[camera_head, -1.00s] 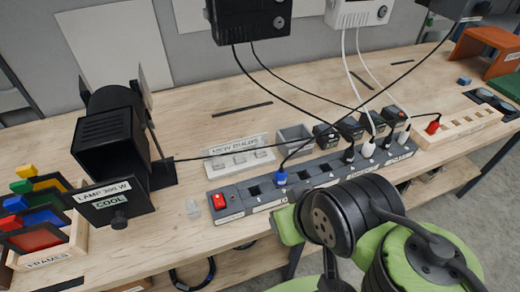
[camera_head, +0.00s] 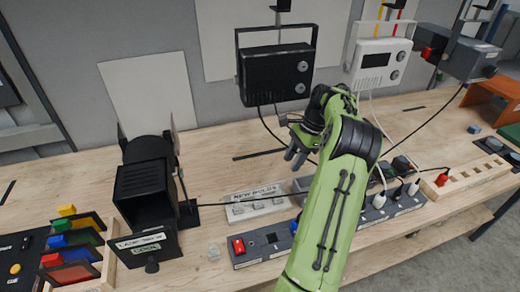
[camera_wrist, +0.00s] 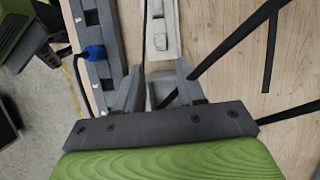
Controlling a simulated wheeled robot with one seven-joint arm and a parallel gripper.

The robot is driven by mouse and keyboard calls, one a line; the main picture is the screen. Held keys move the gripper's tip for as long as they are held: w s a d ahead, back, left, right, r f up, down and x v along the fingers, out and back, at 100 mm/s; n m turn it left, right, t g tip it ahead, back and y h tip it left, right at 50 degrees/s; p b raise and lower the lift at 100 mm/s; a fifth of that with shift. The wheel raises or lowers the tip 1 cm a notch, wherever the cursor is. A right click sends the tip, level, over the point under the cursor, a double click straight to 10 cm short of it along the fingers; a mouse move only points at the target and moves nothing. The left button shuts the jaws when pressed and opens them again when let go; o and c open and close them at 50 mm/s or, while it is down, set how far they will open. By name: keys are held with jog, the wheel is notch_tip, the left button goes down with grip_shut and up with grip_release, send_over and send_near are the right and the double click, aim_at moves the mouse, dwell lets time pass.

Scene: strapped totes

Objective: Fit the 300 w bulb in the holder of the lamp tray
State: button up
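The black lamp (camera_head: 150,195) stands at the left of the bench. Its front panel (camera_head: 148,245) carries a lamp label, a "COOL" label and a dark knob. The white NEW BULBS tray (camera_head: 255,208) lies right of the lamp, with several pale pieces in it too small to read. Part of it shows in the wrist view (camera_wrist: 162,30). A small clear piece (camera_head: 214,251) lies on the bench in front; I cannot tell what it is. My gripper (camera_head: 290,152) is above the bench, behind and right of the tray. Its fingers (camera_wrist: 160,80) are apart with nothing between them. The lamp's bulb holder is not visible.
A dark power strip (camera_head: 255,246) with a red switch and blue plug runs along the front edge, partly behind my arm. Cables hang from the black floodlight (camera_head: 275,75) and white unit (camera_head: 380,62). Coloured frames (camera_head: 75,250) stand left of the lamp.

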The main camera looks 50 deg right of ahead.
aim_at(276, 197)
jog(key=shift+m, duration=0.3)
jog(key=b+x, duration=0.1)
jog(key=x, duration=0.7)
jog(key=b+x, duration=0.1)
jog(key=x, duration=0.7)
jog(key=shift+s+d+f+b, duration=0.15)
jog(key=shift+s+d+b, duration=0.05)
jog(key=shift+b, duration=0.2)
jog(key=shift+c, duration=0.4)
grip_shut()
jog(key=shift+r+p, duration=2)
jog(key=shift+r, duration=0.1)
